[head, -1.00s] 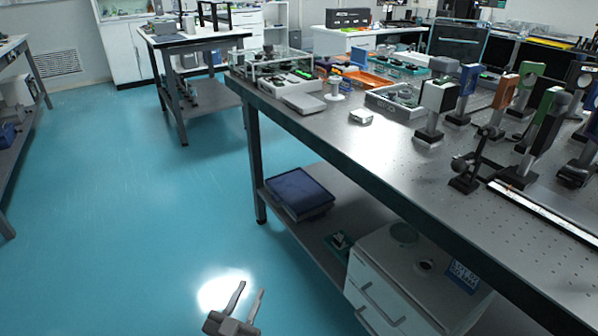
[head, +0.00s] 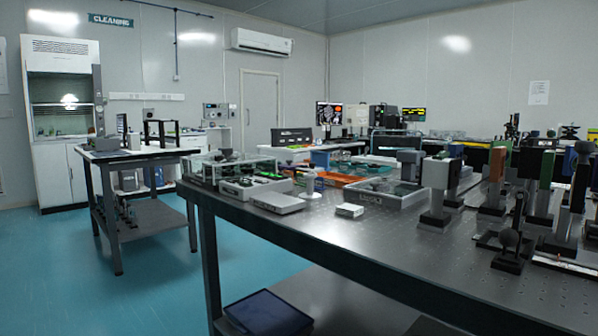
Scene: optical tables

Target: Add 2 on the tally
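I cannot make out a tally for certain in the head view. A small pale box-like object (head: 350,210) lies near the front left edge of the optical table (head: 290,225); it is too small to tell what it is. A flat grey-white device (head: 277,202) lies to its left, and a small white stand (head: 311,186) is just behind. Neither of my grippers is in view.
Trays of parts (head: 385,193) and an orange tray (head: 340,179) sit farther back. Several upright optical mounts crowd the right side, including one with a white face (head: 435,174). A smaller table (head: 140,154) stands at the left, with open blue floor before it.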

